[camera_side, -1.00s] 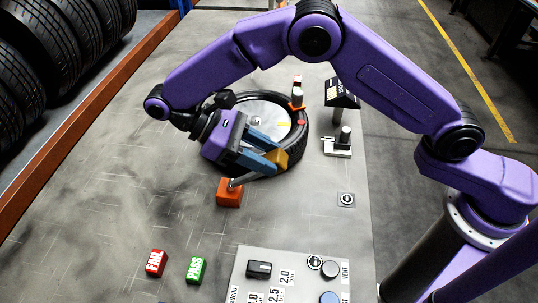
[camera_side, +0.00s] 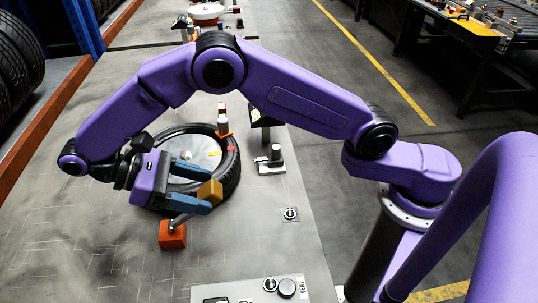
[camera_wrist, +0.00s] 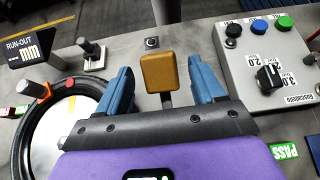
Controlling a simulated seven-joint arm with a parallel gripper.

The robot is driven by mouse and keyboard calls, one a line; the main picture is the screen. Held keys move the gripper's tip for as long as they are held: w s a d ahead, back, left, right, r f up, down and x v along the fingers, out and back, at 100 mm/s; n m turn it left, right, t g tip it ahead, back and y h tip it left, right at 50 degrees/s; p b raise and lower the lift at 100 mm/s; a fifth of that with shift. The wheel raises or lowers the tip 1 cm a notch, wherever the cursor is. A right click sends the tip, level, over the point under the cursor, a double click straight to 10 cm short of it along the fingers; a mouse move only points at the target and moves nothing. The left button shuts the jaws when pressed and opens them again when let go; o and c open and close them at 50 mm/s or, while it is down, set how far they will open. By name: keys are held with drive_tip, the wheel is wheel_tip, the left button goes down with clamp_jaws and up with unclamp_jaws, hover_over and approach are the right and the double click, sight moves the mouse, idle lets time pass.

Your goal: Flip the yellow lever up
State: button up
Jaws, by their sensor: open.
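The yellow lever has a yellow block handle (camera_side: 210,192) on a grey rod (camera_side: 184,219) that rises at a slant from an orange base (camera_side: 172,235). My gripper (camera_side: 208,194) has two blue fingers, open, with the yellow handle at their tips. In the wrist view the yellow handle (camera_wrist: 160,74) stands between the open fingers (camera_wrist: 163,80), with a visible gap on each side. The orange base is hidden in the wrist view.
A tyre (camera_side: 231,172) lies right behind my gripper, with an orange-based post (camera_side: 223,122) at its rim. A small post on a white plate (camera_side: 272,162) stands to its right. A control box (camera_wrist: 268,70) with buttons and a PASS block (camera_wrist: 284,151) show in the wrist view.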

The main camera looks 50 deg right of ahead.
drive_tip(key=shift+d, duration=0.1)
drive_tip(key=shift+s+d+f+t+y, duration=0.45)
drive_tip(key=shift+s+t+y, duration=0.05)
drive_tip(key=shift+s+d+f+t+y, duration=0.35)
drive_tip(key=shift+f+t+y, duration=0.1)
drive_tip(key=shift+f, duration=0.05)
drive_tip(key=shift+s+d+f+t+y, duration=0.3)
drive_tip(key=shift+s+f+t+y, duration=0.05)
drive_tip(key=shift+f+t+y, duration=0.15)
drive_tip(key=shift+s+d+f+t+y, duration=0.2)
drive_tip(key=shift+f+t+y, duration=0.2)
drive_tip(key=shift+f, duration=0.2)
drive_tip(key=shift+s+d+f+t+y, duration=0.25)
drive_tip(key=shift+f+t+y, duration=0.1)
drive_tip(key=shift+f, duration=0.2)
drive_tip(key=shift+s+d+f+t+y, duration=0.2)
drive_tip(key=shift+f+t+y, duration=0.2)
drive_tip(key=shift+f, duration=0.2)
drive_tip(key=v, duration=1.7)
drive_tip(key=s+d+f+n+t+y, duration=0.1)
drive_tip(key=s+d+f, duration=0.2)
drive_tip(key=s+d, duration=0.6)
drive_tip(key=s+d+f+n+t+y, duration=0.2)
drive_tip(key=s+d, duration=0.6)
drive_tip(key=d, duration=0.7)
drive_tip(key=shift+s+d+f+n+y, duration=0.3)
drive_tip(key=shift+s+d+f, duration=0.1)
drive_tip(key=shift+f, duration=0.15)
